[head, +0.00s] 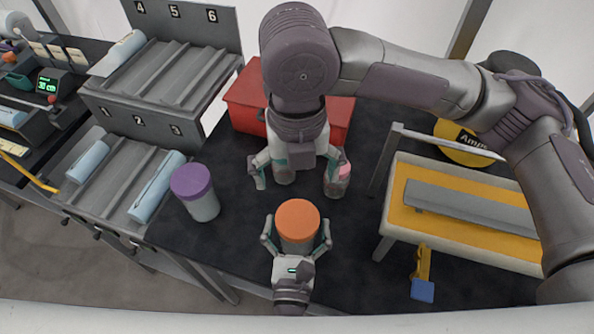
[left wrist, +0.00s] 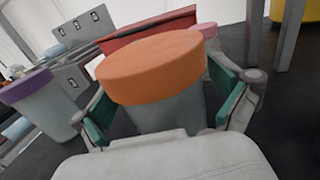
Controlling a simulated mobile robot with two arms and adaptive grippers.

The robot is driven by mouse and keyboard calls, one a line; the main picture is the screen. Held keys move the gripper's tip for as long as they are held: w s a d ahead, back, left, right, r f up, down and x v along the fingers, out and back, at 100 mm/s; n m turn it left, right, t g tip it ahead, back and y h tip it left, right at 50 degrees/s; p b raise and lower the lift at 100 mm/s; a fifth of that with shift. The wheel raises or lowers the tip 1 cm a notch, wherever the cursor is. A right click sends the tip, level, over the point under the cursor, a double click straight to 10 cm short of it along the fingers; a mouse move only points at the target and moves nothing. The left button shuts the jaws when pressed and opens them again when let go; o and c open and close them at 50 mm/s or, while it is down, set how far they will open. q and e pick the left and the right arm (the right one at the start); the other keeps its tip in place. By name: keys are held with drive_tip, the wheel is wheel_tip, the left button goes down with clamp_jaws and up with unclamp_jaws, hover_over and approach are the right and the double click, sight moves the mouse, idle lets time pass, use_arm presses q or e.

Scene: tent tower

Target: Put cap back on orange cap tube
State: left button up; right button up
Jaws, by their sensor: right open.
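The orange cap tube (head: 297,245) stands upright on the dark table in the head view, with its orange cap (head: 297,218) on top. The orange cap (left wrist: 152,66) also fills the middle of the left wrist view, above the grey tube body (left wrist: 168,112). My left gripper (head: 296,238) is open, with one finger on each side of the tube and small gaps visible. My right gripper (head: 294,178) is open, pointing down behind the orange cap tube.
A purple-lidded tube (head: 196,193) stands to the left and a pink-topped tube (head: 338,181) by my right gripper. A red box (head: 243,98) is behind. Racks with pale tubes (head: 157,187) stand left; a yellow-topped stand (head: 400,212) is at right.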

use_arm(q)
drive_tip(key=s, duration=1.2)
drive_tip(key=shift+a, duration=0.45)
